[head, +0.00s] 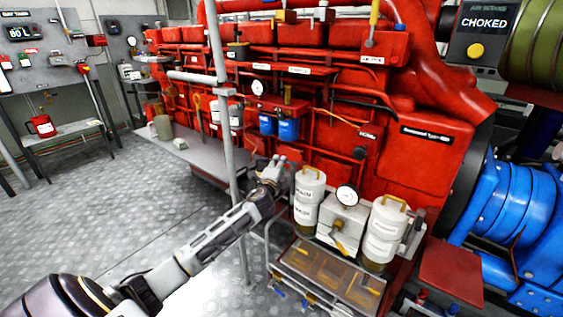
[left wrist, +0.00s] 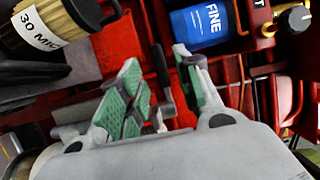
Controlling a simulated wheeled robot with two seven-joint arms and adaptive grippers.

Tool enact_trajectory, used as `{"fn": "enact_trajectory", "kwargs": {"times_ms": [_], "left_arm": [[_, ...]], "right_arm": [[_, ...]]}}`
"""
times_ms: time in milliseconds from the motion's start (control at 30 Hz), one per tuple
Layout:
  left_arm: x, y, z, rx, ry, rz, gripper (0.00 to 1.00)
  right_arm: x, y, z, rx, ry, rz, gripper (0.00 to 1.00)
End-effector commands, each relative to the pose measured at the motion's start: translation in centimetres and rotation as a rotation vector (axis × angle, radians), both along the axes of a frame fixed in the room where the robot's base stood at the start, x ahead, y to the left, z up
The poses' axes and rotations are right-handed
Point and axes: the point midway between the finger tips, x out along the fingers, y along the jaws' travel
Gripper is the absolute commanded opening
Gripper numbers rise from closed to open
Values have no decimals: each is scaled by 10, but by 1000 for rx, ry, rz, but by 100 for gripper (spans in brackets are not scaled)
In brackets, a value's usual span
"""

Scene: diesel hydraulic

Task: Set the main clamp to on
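A white canister (head: 307,200) with a yellow top handle stands at the front of the red engine; its blurred label seems to read MAIN. A clamp on it cannot be made out clearly. My left gripper (head: 278,165) is just left of the canister's top in the head view. In the left wrist view my left gripper (left wrist: 160,78) is open, its green-padded fingers apart. A dark grey lever-like part (left wrist: 163,82) shows between the fingers; I cannot tell whether they touch it. My right gripper is not in view.
A gauge (head: 347,195) on a white block stands between this canister and a second white canister (head: 384,232). A tray (head: 330,275) lies below. A grey post (head: 222,100) rises beside my left arm. A blue filter marked FINE (left wrist: 198,27) is close to the fingers.

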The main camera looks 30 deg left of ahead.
Motion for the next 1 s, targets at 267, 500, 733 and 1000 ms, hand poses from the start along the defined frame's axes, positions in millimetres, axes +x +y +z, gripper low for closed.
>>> {"fn": "enact_trajectory", "kwargs": {"times_ms": [267,500,733,1000], "left_arm": [[20,7,1,1,-2,1,34],[34,11,0,0,-1,1,34],[41,14,0,0,-1,0,34],[42,14,0,0,-1,0,34]], "right_arm": [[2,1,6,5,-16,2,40],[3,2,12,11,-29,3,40],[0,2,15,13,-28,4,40],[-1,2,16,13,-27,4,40]]}}
